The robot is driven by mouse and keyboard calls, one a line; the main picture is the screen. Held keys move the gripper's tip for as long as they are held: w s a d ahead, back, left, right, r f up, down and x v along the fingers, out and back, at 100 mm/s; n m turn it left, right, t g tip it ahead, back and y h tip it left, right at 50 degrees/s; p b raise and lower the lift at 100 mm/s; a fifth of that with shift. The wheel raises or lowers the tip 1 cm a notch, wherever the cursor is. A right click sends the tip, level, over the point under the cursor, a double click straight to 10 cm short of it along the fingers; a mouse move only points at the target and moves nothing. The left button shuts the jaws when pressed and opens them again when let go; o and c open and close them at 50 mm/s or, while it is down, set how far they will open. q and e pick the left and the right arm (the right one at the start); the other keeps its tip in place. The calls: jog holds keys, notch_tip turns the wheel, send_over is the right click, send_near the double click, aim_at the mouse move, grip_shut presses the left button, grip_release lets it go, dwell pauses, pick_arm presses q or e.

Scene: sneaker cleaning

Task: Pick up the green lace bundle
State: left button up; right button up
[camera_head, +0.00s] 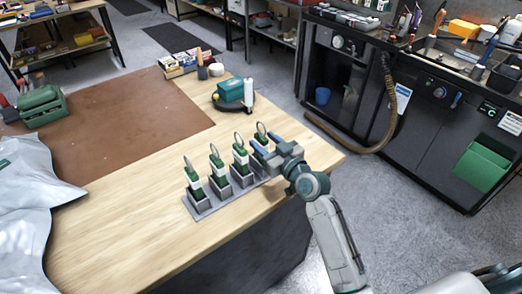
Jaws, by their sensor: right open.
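A grey rack (200,211) stands near the front right of the wooden worktop. It holds several upright green-and-white bundles with pale loops on top: one at the left end (192,176), one beside it (216,164), and a third (240,157). They look alike, so I cannot tell which one is the named green lace bundle. At the right end, another bundle (261,130) is partly hidden by my right gripper (265,144). This gripper is open, with its fingers close around or beside that bundle; contact cannot be told. My left gripper is not in view.
A teal block on a round base with a white bottle (248,92) stands behind the rack. A brown mat (130,120), a green case (41,106) and a silvery bag (30,210) lie to the left. Worktop around the rack's front is clear. A dark workbench (430,110) stands right.

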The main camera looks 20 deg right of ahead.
aim_at(257, 135)
jog(key=p+x, duration=0.1)
jog(key=x, duration=0.2)
jog(key=shift+w, duration=0.35)
jog(key=shift+w+a+f+p, duration=0.1)
jog(key=shift+w+a+p, duration=0.05)
jog(key=shift+w+p, duration=0.2)
jog(key=shift+s, duration=0.1)
jog(key=c, duration=0.4)
grip_shut()
